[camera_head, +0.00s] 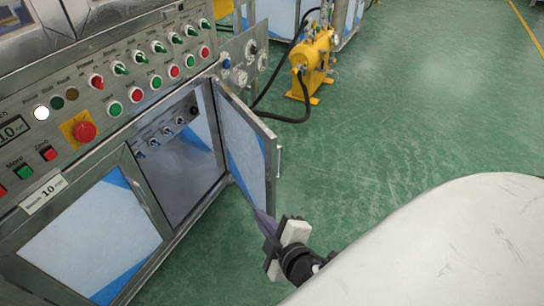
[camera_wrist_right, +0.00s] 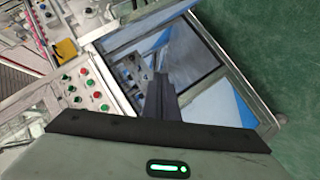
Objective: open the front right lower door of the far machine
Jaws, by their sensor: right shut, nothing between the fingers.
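The lower right door (camera_head: 246,150) of the machine stands swung open in the head view, showing a white and blue inner panel and a handle on its outer edge. The open compartment (camera_head: 185,160) behind it shows several small valves or switches. My right gripper (camera_head: 264,222) is shut and empty at the door's lower free end; I cannot tell whether it touches the door. In the right wrist view, its closed fingers (camera_wrist_right: 162,95) point toward the opening, with the door panel (camera_wrist_right: 232,100) to their right. My left gripper is not in view.
The control panel (camera_head: 130,85) with several buttons and knobs runs above the doors. A shut lower door (camera_head: 90,240) is at the left. A yellow pump (camera_head: 312,65) with black hoses stands on the green floor behind the open door. Floor to the right is clear.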

